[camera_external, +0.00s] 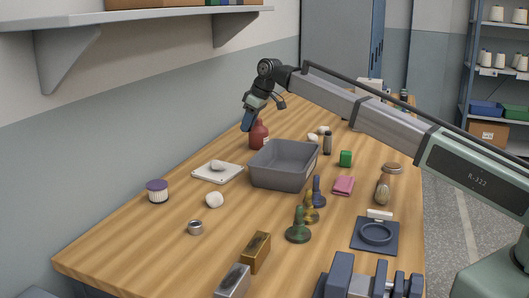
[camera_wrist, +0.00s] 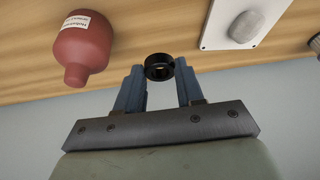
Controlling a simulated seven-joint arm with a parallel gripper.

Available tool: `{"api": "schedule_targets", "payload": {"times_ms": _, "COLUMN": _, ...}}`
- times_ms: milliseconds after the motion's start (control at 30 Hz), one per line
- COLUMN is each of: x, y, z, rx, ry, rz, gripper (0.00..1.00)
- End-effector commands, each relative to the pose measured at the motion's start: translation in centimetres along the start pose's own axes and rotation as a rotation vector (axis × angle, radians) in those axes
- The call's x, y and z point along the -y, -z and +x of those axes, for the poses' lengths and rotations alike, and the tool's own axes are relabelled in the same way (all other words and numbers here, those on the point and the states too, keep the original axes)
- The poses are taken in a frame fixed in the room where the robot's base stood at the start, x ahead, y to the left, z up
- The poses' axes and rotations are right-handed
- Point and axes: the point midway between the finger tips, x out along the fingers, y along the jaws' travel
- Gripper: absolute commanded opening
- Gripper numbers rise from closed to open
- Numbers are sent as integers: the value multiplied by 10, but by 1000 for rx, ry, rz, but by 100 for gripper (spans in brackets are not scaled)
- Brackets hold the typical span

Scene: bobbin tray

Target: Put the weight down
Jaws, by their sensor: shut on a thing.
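My gripper (camera_external: 247,124) is high at the far left of the table, just left of the red bottle and above the table top in the external view. In the wrist view my gripper (camera_wrist: 160,78) has its two blue fingers closed on a small black ring-shaped weight (camera_wrist: 159,60). The weight sits between the fingertips, with its round opening facing the camera. The weight cannot be made out in the external view. Wood table top and grey wall show behind it in the wrist view.
A red bottle (camera_external: 259,136) stands near my gripper; it also shows in the wrist view (camera_wrist: 84,45). A white plate (camera_external: 205,173) holds a rounded grey thing (camera_external: 217,165). A grey bin (camera_external: 283,177) stands mid-table. A wall shelf (camera_external: 150,15) hangs at left.

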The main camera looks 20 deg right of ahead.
Motion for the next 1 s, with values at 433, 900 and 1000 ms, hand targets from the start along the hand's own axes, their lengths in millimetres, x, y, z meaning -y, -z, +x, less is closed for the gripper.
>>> {"api": "schedule_targets", "payload": {"times_ms": 433, "x": 1, "y": -22, "z": 52, "rx": 1, "ry": 5, "rz": -12, "gripper": 6}}
{"api": "schedule_targets", "payload": {"times_ms": 900, "x": 1, "y": -38, "z": 92, "rx": 1, "ry": 5, "rz": -11, "gripper": 6}}
{"api": "schedule_targets", "payload": {"times_ms": 1000, "x": 0, "y": -38, "z": 92, "rx": 1, "ry": 5, "rz": -11, "gripper": 6}}
